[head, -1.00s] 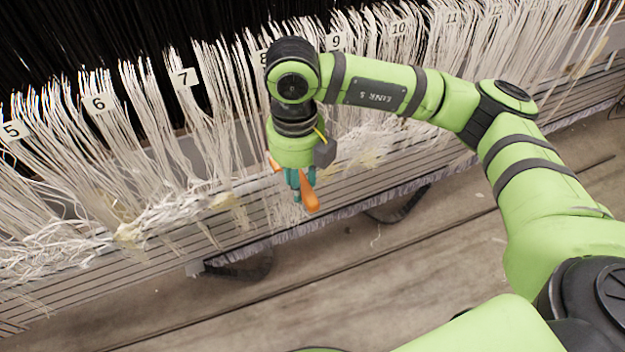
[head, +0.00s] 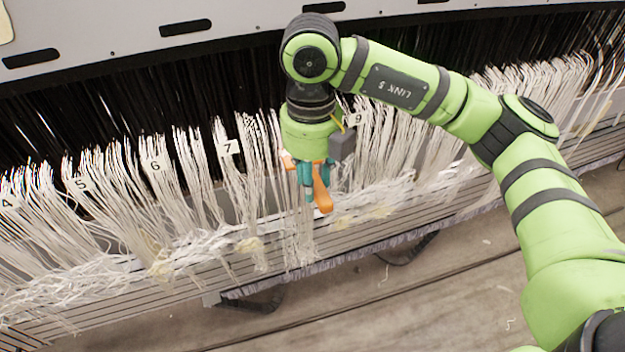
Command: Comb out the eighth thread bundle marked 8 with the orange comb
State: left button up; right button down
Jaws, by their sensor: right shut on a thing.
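My right gripper (head: 312,188), with teal fingers, points down and is shut on the orange comb (head: 322,195). The comb's handle sticks out below the fingers, and a small orange part shows at their left. The gripper is at the white threads between the tags 7 and 9. The tag 8 is not visible; my arm covers the place between those tags. White threads that seem to belong to the eighth bundle (head: 298,245) hang below the gripper over the slatted beam. Whether the comb's teeth are in the threads cannot be told. My left gripper is not in view.
Bundle tags 7 (head: 228,147), 6 (head: 154,166) and 5 (head: 82,184) stand to the left, tag 9 (head: 355,119) to the right. Tangled threads lie on the slatted beam (head: 130,305). A grey machine panel (head: 110,35) spans the top. The floor in front is open.

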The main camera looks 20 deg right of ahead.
jog(key=shift+w, duration=0.4)
dwell(0.3)
jog(key=shift+w+b, duration=0.1)
jog(key=shift+b, duration=0.3)
dwell(0.9)
